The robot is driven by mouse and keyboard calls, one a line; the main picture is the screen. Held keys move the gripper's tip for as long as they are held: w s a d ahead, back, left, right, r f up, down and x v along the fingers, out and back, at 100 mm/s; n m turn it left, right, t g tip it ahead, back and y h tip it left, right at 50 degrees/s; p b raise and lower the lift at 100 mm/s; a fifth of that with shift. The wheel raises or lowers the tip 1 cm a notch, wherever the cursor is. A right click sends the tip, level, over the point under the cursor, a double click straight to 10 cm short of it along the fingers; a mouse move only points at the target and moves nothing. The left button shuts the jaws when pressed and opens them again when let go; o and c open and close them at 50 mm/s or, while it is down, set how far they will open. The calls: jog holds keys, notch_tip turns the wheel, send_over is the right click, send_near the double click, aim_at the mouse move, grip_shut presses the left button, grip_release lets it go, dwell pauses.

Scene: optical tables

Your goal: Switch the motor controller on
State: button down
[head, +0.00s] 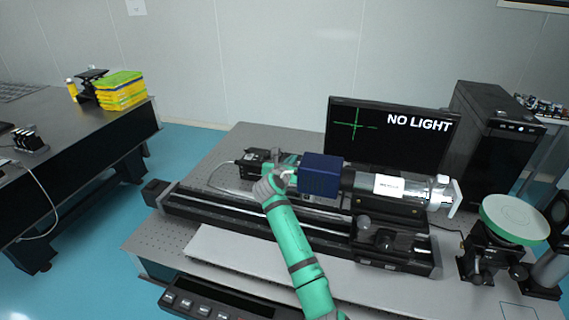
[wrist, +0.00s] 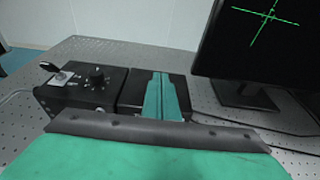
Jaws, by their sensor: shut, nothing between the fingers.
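The motor controller appears to be the black box (wrist: 75,95) at the left of the wrist view. Its top carries a round dark knob (wrist: 97,76) and a small lever switch (wrist: 50,68) on a light plate at the far left. Which way the switch is set I cannot tell. The box also shows in the head view (head: 256,156), partly behind my arm. My gripper (wrist: 160,78) has its green fingers together and empty, to the right of the knob and apart from the switch. In the head view my gripper (head: 286,163) is beside the blue block and partly hidden.
A monitor (head: 390,138) reading "NO LIGHT" with a green cross stands behind. A dark blue block (head: 321,175) and a silver cylinder (head: 415,187) lie right of my gripper. A long black rail (head: 300,228) runs in front. Perforated tabletop (wrist: 110,55) is clear behind the box.

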jog(key=shift+w+d+r, duration=0.2)
jog(key=shift+w+r, duration=0.25)
jog(key=shift+w, duration=0.05)
jog(key=shift+w+d+r, duration=0.2)
jog(key=shift+w+r, duration=0.25)
jog(key=shift+w, duration=0.05)
jog(key=shift+w+r, duration=0.1)
jog(key=shift+w, duration=0.35)
jog(key=shift+s, duration=0.1)
jog(key=v, duration=1)
jog(key=shift+s, duration=0.4)
jog(key=shift+a+r, duration=0.1)
